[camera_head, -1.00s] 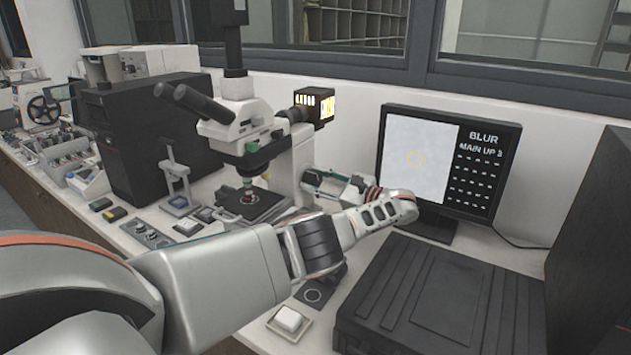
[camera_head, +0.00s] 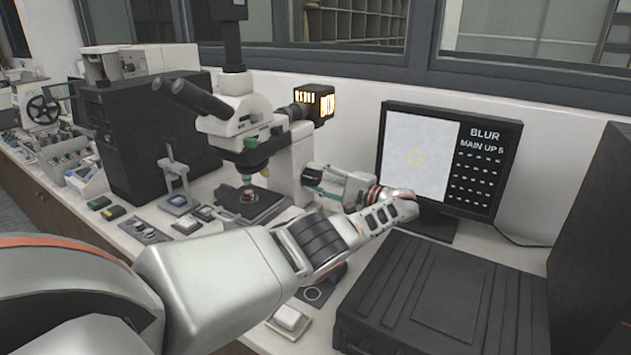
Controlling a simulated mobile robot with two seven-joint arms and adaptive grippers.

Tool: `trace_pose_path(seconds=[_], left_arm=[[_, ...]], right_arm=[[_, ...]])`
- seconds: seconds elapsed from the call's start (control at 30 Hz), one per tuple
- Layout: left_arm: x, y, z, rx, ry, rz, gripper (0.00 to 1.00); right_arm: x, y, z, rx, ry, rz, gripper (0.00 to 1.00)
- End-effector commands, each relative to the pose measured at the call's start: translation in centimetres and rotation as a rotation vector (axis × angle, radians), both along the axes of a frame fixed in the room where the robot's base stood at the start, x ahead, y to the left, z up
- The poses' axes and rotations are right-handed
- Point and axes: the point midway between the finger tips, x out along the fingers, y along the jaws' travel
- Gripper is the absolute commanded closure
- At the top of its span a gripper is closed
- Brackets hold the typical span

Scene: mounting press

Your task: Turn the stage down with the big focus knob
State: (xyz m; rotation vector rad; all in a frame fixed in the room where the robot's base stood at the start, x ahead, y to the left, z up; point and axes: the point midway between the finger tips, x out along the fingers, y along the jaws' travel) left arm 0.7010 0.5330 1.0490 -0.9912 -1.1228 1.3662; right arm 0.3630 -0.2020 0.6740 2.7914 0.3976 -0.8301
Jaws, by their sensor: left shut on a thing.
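The white microscope (camera_head: 284,158) stands on the bench with its black stage (camera_head: 262,208) below the green-ringed objective (camera_head: 254,158). A small reddish sample (camera_head: 248,194) sits on the stage. My left arm reaches across the front, and my left gripper (camera_head: 308,181) is at the right side of the microscope's body, shut on the big focus knob, which the gripper hides. The monitor (camera_head: 450,160) shows a pale picture with a faint yellow ring, and the words "BLUR" and what looks like "MAIN UP 5". My right gripper is not in view.
A black case (camera_head: 435,300) lies on the bench at the front right. A white button box (camera_head: 289,320) sits left of it. A tall black machine (camera_head: 150,135) stands left of the microscope, with small tools and boxes around it.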

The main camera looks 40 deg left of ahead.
Motion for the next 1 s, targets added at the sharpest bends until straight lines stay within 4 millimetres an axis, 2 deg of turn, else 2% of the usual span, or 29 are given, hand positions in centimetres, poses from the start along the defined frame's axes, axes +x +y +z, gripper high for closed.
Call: trace_pose_path(seconds=[0.5,0.73,1.0], left_arm=[[-0.1,0.1,-0.6,0.047,-0.421,0.002,0.86],[0.0,0.1,-0.5,0.059,-0.523,0.003,0.86],[0.0,0.1,-0.3,0.064,-0.569,0.003,0.86]], right_arm=[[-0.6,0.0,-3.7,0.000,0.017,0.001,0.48],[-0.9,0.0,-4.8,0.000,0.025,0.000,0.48],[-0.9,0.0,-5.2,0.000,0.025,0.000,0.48]])
